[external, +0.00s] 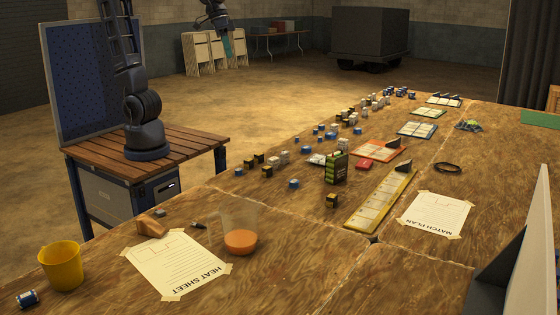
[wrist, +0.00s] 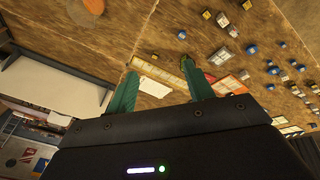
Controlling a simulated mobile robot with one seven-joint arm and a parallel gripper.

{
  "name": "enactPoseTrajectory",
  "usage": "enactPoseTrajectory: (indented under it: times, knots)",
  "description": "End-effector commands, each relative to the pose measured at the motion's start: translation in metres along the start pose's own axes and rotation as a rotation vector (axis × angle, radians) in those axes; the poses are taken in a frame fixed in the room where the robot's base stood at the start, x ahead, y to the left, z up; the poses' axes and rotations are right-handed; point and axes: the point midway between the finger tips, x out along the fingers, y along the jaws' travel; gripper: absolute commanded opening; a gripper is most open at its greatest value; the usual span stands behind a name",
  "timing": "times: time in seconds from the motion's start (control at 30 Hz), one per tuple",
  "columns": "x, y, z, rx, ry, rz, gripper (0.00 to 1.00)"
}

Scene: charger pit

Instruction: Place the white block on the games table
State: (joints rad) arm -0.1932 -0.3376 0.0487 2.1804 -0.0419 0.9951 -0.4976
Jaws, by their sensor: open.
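A large wooden table (external: 330,262) fills the right and front of the external view; it looks like the games table. Several small blocks stand in a long cluster on it, in white, blue, yellow and black. One whitish block (external: 285,157) is near the cluster's front end; which white block is meant I cannot tell. Whitish blocks also show in the wrist view (wrist: 222,19). My gripper (external: 226,42) hangs at the top of the external view, visually clear of the tabletop. In the wrist view its two green fingers (wrist: 160,68) are apart, with nothing between them.
The heat sheet (external: 178,264) and match plan (external: 435,214) lie flat. A white panel (external: 530,258) rises at right.

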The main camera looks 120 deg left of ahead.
Motion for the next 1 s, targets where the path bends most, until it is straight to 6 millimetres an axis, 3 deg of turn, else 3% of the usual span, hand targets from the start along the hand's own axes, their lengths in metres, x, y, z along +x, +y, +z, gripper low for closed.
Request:
enactPoseTrajectory:
  times: [0.03,0.2,0.5,0.7,1.0]
  knots:
    - [-0.004,-0.001,0.020,0.062,0.006,0.009,0.52]
    - [-0.008,-0.011,0.080,0.278,0.025,0.029,0.52]
    - [0.001,-0.040,0.168,0.625,0.065,0.052,0.52]
    - [0.007,-0.051,0.193,0.737,0.079,0.057,0.52]
    - [0.009,-0.053,0.196,0.753,0.080,0.057,0.52]
